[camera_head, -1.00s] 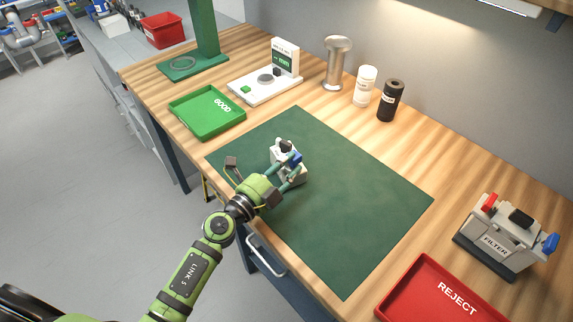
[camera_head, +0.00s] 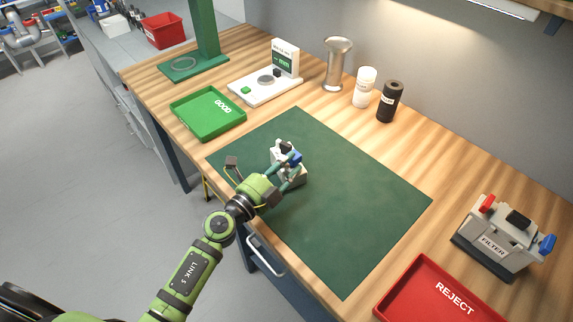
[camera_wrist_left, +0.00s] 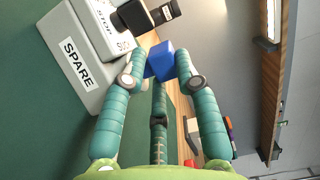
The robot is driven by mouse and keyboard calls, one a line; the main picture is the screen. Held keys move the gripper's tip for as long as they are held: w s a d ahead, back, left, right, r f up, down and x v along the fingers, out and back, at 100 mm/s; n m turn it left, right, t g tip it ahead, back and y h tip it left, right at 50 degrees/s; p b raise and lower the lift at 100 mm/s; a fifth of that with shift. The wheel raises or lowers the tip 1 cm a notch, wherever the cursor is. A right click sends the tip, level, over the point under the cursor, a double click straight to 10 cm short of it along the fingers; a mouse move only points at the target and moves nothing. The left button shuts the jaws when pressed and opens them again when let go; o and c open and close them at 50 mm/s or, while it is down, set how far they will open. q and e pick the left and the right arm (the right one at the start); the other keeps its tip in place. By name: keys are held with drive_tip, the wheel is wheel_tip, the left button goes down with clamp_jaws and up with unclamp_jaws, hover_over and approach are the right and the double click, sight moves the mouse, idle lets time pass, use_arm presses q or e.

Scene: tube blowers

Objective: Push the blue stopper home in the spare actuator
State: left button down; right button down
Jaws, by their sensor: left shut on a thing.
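The spare actuator (camera_head: 286,160) is a light grey block with a black part on top, standing on the green mat (camera_head: 345,205). In the left wrist view its side (camera_wrist_left: 84,62) carries a SPARE label. My left gripper (camera_wrist_left: 160,80) has teal fingers and is shut on the blue stopper. The fingers hide part of the stopper, so I cannot tell how deep it sits. My right gripper is not in view.
A green GOOD tray (camera_head: 190,128) lies left of the mat. A red REJECT tray (camera_head: 415,270) and a FILTER unit (camera_head: 490,245) are at the right. A gauge stand (camera_head: 265,92), metal cylinder (camera_head: 337,70), white bottle (camera_head: 364,92) and black bottle (camera_head: 390,105) stand behind. The mat's right half is clear.

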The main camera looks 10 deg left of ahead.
use_arm(q)
drive_tip(key=shift+r+p, duration=0.1)
drive_tip(key=shift+p, duration=0.25)
idle(1.1)
drive_tip(key=shift+f+b, duration=0.5)
drive_tip(key=shift+f, duration=0.05)
drive_tip(key=c, duration=0.9)
unclamp_jaws()
drive_tip(key=shift+s, duration=0.1)
drive_tip(key=shift+o, duration=0.2)
drive_tip(key=shift+f, duration=0.1)
drive_tip(key=shift+s+f, duration=0.1)
drive_tip(key=shift+f, duration=0.05)
drive_tip(key=shift+s, duration=0.1)
drive_tip(key=shift+s+a+f, duration=0.1)
drive_tip(key=shift+s+a, duration=0.1)
drive_tip(key=shift+s, duration=0.1)
drive_tip(key=v, duration=0.6)
drive_tip(key=r+v, duration=0.1)
drive_tip(key=v, duration=0.3)
drive_tip(key=shift+a, duration=0.1)
drive_tip(key=shift+s+a, duration=0.15)
drive_tip(key=shift+s, duration=0.2)
